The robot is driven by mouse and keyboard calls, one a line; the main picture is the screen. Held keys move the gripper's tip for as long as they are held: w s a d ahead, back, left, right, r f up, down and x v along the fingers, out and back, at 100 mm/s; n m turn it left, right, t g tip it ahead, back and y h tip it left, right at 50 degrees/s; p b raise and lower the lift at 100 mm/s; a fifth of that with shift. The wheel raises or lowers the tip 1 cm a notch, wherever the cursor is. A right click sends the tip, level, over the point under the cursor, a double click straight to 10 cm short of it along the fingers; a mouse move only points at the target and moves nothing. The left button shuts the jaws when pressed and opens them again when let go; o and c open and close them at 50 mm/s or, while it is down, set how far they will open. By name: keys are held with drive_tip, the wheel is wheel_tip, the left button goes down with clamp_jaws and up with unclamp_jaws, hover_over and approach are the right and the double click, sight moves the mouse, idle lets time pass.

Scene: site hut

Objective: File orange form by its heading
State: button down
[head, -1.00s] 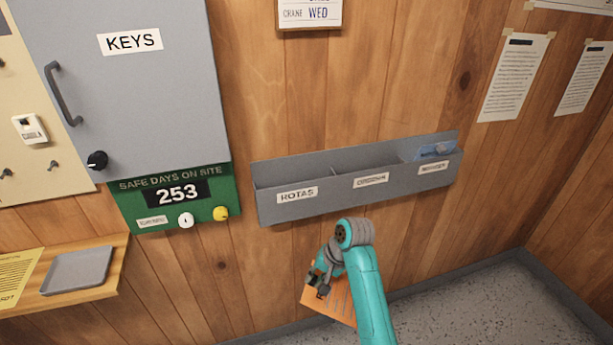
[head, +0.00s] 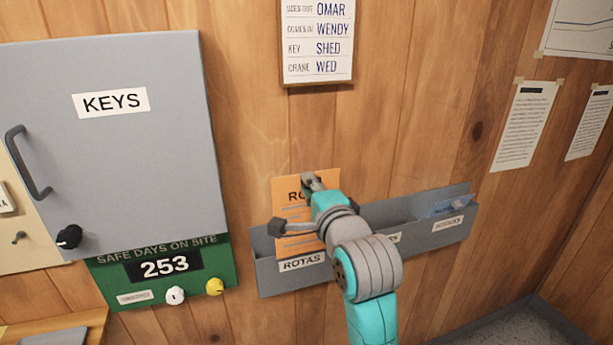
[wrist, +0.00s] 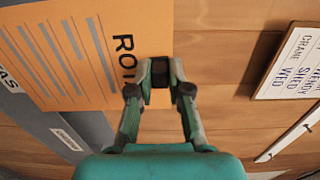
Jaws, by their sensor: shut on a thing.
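The orange form (head: 292,215) is upright in front of the wall at the left compartment of the grey wall rack (head: 408,238). Its printed heading is partly covered; "RO" shows in the head view and "ROT" in the wrist view (wrist: 75,55). My gripper (head: 311,182) is shut on the form's top edge; its fingers also show in the wrist view (wrist: 165,88). The form's lower end meets the rack front by the ROTAS label (head: 303,262); how deep it sits is unclear. My arm hides most of the middle label. The right compartment holds blue papers (head: 447,206).
A grey KEYS cabinet (head: 120,190) and a green safe-days board (head: 165,268) are left of the rack. A small notice board (head: 318,42) hangs above the form. Papers are pinned at the right. The wall between is clear.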

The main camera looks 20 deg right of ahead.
drive_tip(key=r, duration=0.1)
hover_over(305, 214)
drive_tip(key=w, duration=0.1)
drive_tip(key=shift+f, duration=0.2)
idle(0.4)
drive_tip(key=shift+w, duration=0.55)
idle(0.7)
drive_tip(key=shift+f, duration=1.55)
drive_tip(key=shift+f, duration=1.55)
drive_tip(key=shift+f, duration=0.1)
drive_tip(key=shift+f, duration=1.4)
